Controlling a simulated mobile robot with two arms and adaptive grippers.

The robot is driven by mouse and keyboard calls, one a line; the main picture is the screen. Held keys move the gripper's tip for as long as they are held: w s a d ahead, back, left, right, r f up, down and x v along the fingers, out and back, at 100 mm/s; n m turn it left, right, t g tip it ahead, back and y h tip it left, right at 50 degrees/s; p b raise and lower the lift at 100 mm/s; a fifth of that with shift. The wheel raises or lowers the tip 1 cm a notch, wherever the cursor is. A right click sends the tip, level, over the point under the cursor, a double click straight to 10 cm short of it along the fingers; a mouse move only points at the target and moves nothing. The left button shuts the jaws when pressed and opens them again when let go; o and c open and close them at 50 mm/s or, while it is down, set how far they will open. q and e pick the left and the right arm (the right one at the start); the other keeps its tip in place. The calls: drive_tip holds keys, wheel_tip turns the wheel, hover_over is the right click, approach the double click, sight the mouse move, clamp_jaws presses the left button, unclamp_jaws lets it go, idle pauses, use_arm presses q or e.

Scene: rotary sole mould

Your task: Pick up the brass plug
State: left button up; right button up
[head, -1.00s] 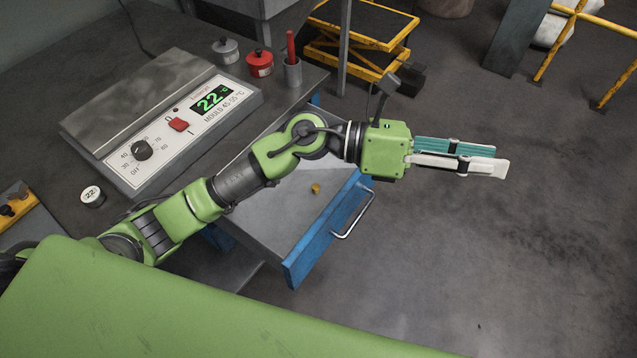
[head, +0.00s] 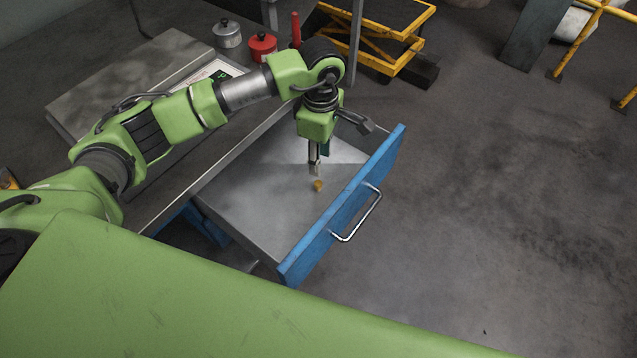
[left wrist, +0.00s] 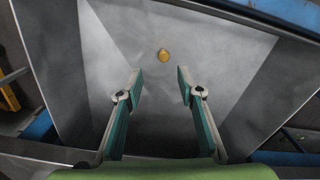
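The brass plug (head: 318,186) is a small golden piece lying on the floor of the open blue-fronted drawer (head: 345,225). In the left wrist view the plug (left wrist: 163,55) lies beyond the fingertips, roughly midway between them. My left gripper (head: 315,172) points down into the drawer, close by the plug in the head view. In the left wrist view its two fingers (left wrist: 160,75) are apart with nothing between them. My right gripper is not in view.
The drawer front with its metal handle (head: 362,215) stands on the right of the drawer. On the bench are a heating unit (head: 120,80), a grey pot (head: 227,34), a red pot (head: 262,46) and a red stick (head: 295,30). A yellow lift table (head: 385,40) stands behind.

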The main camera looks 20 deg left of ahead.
sight(318, 183)
use_arm(q)
wheel_tip(318, 183, down, 4)
drive_tip(key=shift+r, duration=0.2)
drive_tip(key=shift+s+f+p, duration=0.15)
drive_tip(key=shift+f+p, duration=0.25)
drive_tip(key=shift+f, duration=0.15)
drive_tip(key=f, duration=0.2)
drive_tip(key=f+p, duration=0.1)
drive_tip(key=shift+s+a+f, duration=0.1)
drive_tip(key=shift+s+f, duration=0.15)
drive_tip(key=shift+f, duration=0.45)
clamp_jaws()
